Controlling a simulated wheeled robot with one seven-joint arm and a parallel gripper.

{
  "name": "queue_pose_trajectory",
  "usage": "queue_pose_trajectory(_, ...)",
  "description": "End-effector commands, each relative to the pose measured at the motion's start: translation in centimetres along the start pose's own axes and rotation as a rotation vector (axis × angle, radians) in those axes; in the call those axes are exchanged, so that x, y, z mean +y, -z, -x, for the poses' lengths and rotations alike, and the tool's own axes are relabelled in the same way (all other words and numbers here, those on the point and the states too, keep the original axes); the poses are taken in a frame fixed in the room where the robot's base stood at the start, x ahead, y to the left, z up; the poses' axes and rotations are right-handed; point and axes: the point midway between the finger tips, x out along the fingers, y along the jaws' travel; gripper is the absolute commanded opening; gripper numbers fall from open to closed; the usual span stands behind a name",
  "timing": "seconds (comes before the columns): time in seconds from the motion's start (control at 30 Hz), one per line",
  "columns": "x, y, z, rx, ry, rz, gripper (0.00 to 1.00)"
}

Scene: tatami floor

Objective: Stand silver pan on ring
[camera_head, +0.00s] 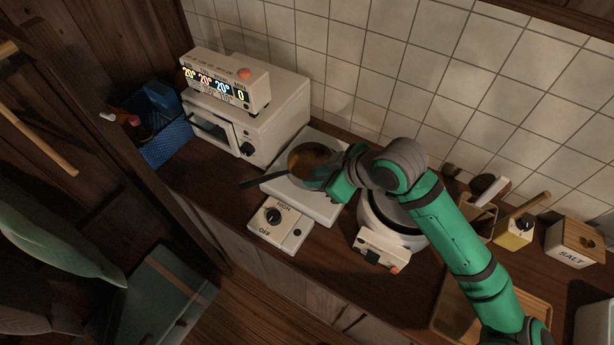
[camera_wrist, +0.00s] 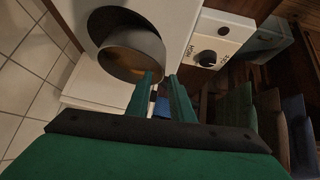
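The silver pan (camera_head: 307,157) is over the white stove (camera_head: 318,204), its brownish inside showing and its dark handle (camera_head: 262,180) pointing left. In the wrist view the pan (camera_wrist: 137,45) shows its side wall and golden inside, and a dark round patch (camera_wrist: 103,22), probably the ring, shows partly behind it. My gripper (camera_head: 318,183) is at the pan's right front edge. In the wrist view the fingers of my gripper (camera_wrist: 161,76) are apart, with the left one overlapping the pan's rim and the right one just outside. Contact is unclear.
The stove's knob panel (camera_head: 280,222) is in front. A white oven (camera_head: 255,120) with a display and a blue basket (camera_head: 165,130) stand left. A white round-topped appliance (camera_head: 380,240) is under my arm. A salt box (camera_head: 574,243) is far right. The tiled wall is behind.

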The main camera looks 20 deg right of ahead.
Motion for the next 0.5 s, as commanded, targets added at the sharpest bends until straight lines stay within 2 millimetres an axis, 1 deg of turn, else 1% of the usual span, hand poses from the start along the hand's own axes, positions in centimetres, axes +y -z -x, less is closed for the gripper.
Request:
queue_pose_trajectory(0.03,0.1,-0.1,0.9,-0.002,-0.003,0.001,0.21)
queue_pose_trajectory(0.2,0.1,0.0,3.0,0.0,-0.001,0.0,0.21)
queue_pose_trajectory(0.33,0.0,0.0,3.7,0.0,-0.001,0.0,0.21)
queue_pose_trajectory(0.5,0.0,0.0,3.8,0.0,0.001,0.0,0.21)
